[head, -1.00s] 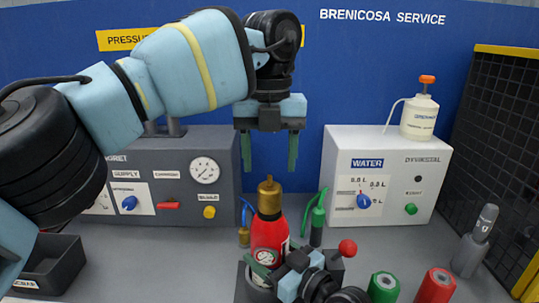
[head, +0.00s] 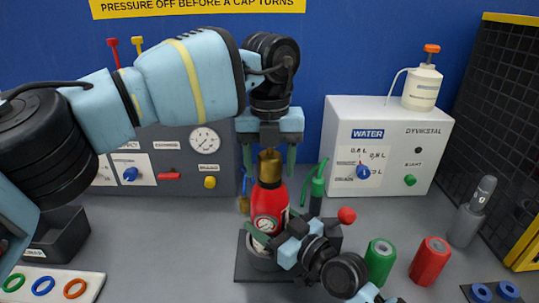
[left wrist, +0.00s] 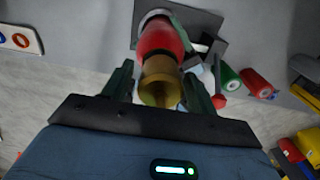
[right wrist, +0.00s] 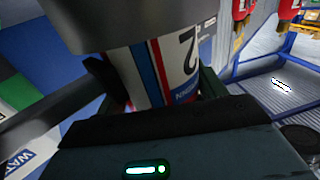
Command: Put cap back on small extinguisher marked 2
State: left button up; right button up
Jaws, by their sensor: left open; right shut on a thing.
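The small red extinguisher (head: 268,196) stands upright in a grey holder on a dark base plate (head: 249,270). A brass cap (head: 270,166) sits at its top; I cannot tell whether it is threaded on. It also shows in the left wrist view (left wrist: 160,82). My left gripper (head: 267,158) points down, open, with a finger on either side of the cap and gaps between. My right gripper (head: 268,238) is shut on the lower body of the extinguisher. The right wrist view shows the body's label with a 2 (right wrist: 186,52); its fingertips are partly hidden.
A grey panel with a gauge (head: 205,140) and a white water box (head: 385,150) stand behind. A green nozzle (head: 318,185) is close right of the extinguisher. Green (head: 380,262) and red (head: 431,260) cylinders stand at right. A tray of coloured rings (head: 55,284) lies front left.

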pick_arm(q)
jog(key=c, duration=1)
jog(key=m, duration=0.7)
jog(key=shift+m, duration=0.3)
jog(key=m, duration=0.7)
jog(key=o, duration=1.2)
jog(key=shift+r, duration=0.1)
notch_tip(320, 180, up, 12)
jog(key=shift+f, duration=0.1)
